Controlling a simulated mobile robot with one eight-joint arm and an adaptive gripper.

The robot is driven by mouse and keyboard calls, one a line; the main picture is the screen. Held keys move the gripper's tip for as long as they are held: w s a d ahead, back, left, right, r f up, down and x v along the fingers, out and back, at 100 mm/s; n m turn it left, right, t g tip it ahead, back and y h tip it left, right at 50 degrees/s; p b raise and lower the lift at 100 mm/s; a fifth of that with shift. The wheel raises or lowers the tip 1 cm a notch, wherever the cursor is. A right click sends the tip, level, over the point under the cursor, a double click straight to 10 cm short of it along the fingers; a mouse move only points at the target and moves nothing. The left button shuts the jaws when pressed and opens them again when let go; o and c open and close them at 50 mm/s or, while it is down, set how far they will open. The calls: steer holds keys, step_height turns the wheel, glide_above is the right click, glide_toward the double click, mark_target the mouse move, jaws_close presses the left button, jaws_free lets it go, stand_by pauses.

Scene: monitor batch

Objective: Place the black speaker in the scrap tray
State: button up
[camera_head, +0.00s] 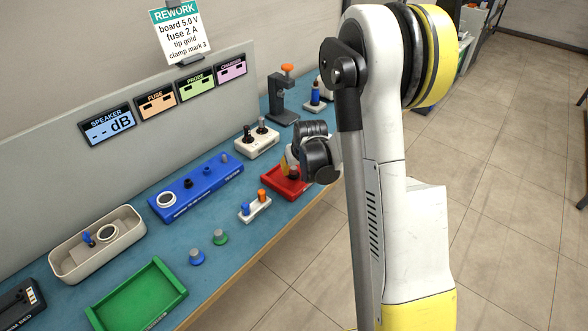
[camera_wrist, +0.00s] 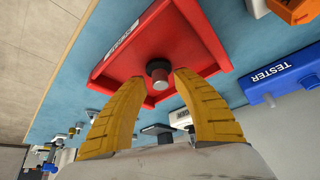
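A short dark cylinder with a grey face (camera_wrist: 158,73), which looks like the black speaker, is in the red tray (camera_wrist: 125,65); the frames do not make its identity certain. The red tray also shows in the head view (camera_head: 279,188), partly hidden by my arm's end. My gripper (camera_wrist: 160,80) has its yellow fingers spread, with the cylinder between and just beyond the tips. A gap seems to show on both sides of it. In the head view my gripper (camera_head: 288,165) is low over the red tray, its fingers mostly hidden.
A blue tester (camera_head: 200,188), a white two-peg holder (camera_head: 254,208) and a white block with black knobs (camera_head: 257,141) stand close by. A green tray (camera_head: 138,299) and a cream bin (camera_head: 75,262) are nearer. Blue (camera_head: 197,257) and green (camera_head: 220,237) knobbed pieces lie loose.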

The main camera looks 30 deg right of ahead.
steer(key=s+a+r+p, duration=0.1)
steer(key=s+a+r, duration=0.25)
steer(key=r, duration=0.25)
steer(key=s+a+r+n+p, duration=0.1)
steer(key=s+a+r, duration=0.25)
steer(key=r, duration=0.35)
steer(key=s+a+r+p, duration=0.1)
steer(key=s+a+r, duration=0.2)
steer(key=s+r, duration=0.25)
steer(key=s+a+r, duration=0.2)
steer(key=s+a, duration=0.2)
steer(key=s, duration=0.3)
steer(key=s+a+r+n+t+y, duration=0.1)
steer(key=s+a+r, duration=0.2)
steer(key=s, duration=0.4)
steer(key=shift+a+t, duration=0.3)
steer(key=shift+a, duration=0.3)
